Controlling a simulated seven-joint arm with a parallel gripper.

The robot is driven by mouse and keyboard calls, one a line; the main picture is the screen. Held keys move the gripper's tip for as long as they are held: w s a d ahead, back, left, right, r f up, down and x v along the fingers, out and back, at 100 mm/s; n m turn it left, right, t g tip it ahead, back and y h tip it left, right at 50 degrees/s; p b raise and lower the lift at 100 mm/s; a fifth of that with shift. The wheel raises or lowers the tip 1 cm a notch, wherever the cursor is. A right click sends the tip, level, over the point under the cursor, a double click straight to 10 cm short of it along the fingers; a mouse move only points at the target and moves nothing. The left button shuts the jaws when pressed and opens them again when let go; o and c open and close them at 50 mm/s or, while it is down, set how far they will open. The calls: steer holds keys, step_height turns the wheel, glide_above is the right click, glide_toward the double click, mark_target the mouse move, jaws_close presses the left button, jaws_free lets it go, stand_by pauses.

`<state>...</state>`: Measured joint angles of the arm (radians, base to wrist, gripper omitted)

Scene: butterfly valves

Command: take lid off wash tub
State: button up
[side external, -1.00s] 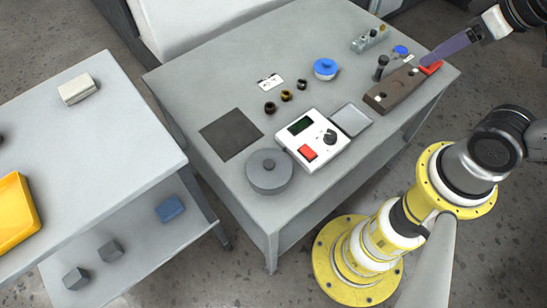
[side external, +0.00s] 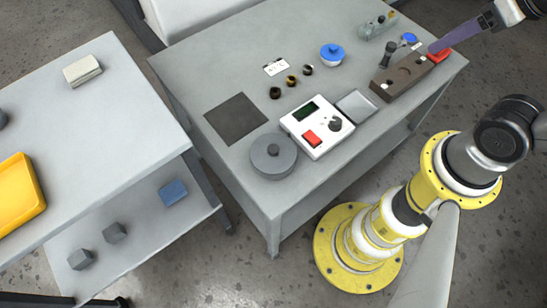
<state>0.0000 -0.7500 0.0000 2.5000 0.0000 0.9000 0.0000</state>
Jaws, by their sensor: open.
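Two round lidded vessels stand on the grey table, and I cannot tell for sure which is the wash tub. A small pale one has a blue lid (side external: 332,51) with a knob and sits toward the back. A larger grey one (side external: 272,160) has a flat grey lid with a dark central knob and sits near the front edge. Both lids are on. My gripper (side external: 436,47) is at the upper right with a long purple finger reaching down-left above the brown block's red end, well apart from both vessels. Its jaws are open; the gap between fingers is hard to see.
A white control box (side external: 316,130) with a red switch stands beside the grey vessel. A brown block (side external: 403,77) with an upright dark peg lies at right. Several small dark rings, a white card (side external: 276,66) and a dark mat (side external: 235,118) are on the table.

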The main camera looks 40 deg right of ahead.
steer(key=shift+o, duration=0.3)
steer(key=shift+o, duration=1.4)
steer(key=shift+w, duration=0.1)
